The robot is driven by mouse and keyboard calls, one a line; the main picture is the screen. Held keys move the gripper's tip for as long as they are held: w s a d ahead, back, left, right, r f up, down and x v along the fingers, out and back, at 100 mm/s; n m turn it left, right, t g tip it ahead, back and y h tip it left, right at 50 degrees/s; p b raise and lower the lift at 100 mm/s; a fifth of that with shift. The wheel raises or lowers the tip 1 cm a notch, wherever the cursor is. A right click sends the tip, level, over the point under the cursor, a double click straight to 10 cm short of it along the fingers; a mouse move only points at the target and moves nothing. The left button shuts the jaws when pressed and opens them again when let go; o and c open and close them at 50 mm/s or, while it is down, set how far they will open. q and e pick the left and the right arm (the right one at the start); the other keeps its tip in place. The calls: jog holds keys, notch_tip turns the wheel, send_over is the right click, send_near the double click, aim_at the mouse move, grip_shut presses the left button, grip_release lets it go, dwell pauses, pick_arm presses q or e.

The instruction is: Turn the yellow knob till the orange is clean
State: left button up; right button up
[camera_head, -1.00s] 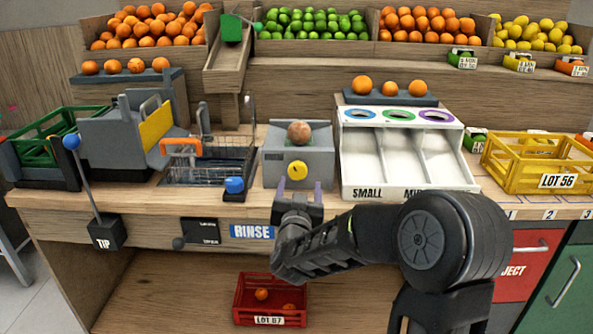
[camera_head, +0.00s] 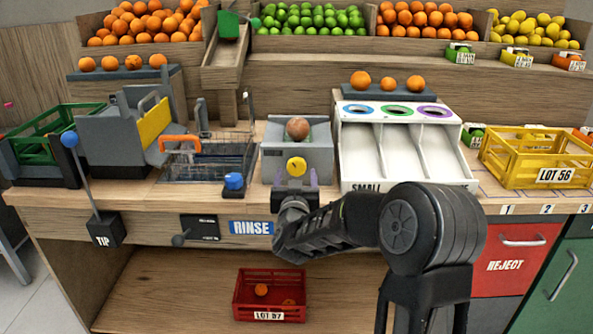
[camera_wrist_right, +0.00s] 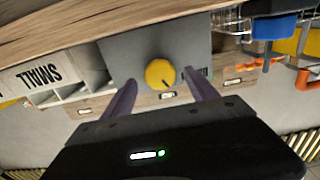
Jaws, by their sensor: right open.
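The orange (camera_head: 298,128) sits on top of a grey box-shaped washer (camera_head: 316,162). It looks brownish and duller than the other oranges. The yellow knob (camera_head: 296,167) is on the washer's front face, and a dark pointer mark shows on the knob in the right wrist view (camera_wrist_right: 160,73). My right gripper (camera_head: 296,178) is open in front of the washer. Its two purple fingers (camera_wrist_right: 158,85) stand apart on either side of the knob in the picture, and I cannot tell whether they touch it. My left gripper is out of view.
A wire basket (camera_head: 208,160) with an orange handle and a blue knob (camera_head: 234,181) are left of the washer. A white sorting tray (camera_head: 353,160) stands close on the right. A red crate (camera_head: 270,312) is on the shelf below.

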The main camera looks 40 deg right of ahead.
aim_at(297, 170)
jog(key=shift+x, duration=1.7)
jog(key=shift+c, duration=0.2)
jog(key=c, duration=1.3)
